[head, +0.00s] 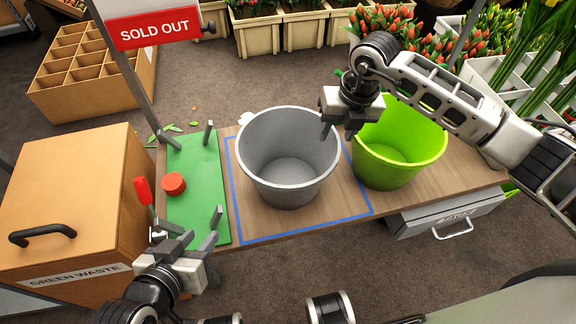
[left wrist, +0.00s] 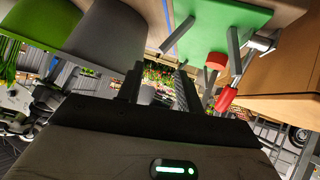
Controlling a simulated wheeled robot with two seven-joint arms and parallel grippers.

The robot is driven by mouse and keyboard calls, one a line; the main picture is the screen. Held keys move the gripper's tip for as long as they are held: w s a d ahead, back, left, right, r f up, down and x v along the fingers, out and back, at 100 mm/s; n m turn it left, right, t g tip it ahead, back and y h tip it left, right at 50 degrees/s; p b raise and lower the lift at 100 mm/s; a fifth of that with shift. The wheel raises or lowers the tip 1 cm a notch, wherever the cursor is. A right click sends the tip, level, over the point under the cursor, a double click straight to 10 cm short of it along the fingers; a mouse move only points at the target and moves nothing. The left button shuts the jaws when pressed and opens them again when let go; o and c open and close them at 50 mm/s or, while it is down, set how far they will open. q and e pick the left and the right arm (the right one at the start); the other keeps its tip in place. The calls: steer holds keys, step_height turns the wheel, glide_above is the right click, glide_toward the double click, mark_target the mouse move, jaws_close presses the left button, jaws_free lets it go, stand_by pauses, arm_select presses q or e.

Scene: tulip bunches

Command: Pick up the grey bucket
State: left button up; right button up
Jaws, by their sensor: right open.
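The grey bucket (head: 285,172) stands upright and empty on the wooden table, inside a blue outline. It also shows in the left wrist view (left wrist: 103,38). My right gripper (head: 340,131) is open at the bucket's right rim, close to the green bucket. I cannot tell whether its fingers are around the rim or only above it. My left gripper (head: 194,248) is low at the table's front left edge, by the green board, away from the bucket. In the left wrist view its two fingers (left wrist: 158,88) are apart with nothing between them.
A lime green bucket (head: 398,150) stands just right of the grey one. A green board (head: 200,190) with upright posts, a red round piece (head: 173,184) and a red-handled tool (head: 142,190) is on the left.

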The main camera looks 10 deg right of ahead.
mark_target(334, 139)
steer(key=f, duration=0.3)
steer(key=w+f+b, duration=0.1)
steer(key=f, duration=0.1)
steer(key=shift+a, duration=0.15)
steer(key=shift+f, duration=0.4)
arm_select(q)
steer(key=f, duration=0.2)
steer(key=shift+w+d+f+g, duration=0.1)
steer(key=shift+d+f+g, duration=0.2)
steer(key=shift+f+g, duration=0.1)
steer(key=shift+r, duration=0.2)
arm_select(e)
jaws_close()
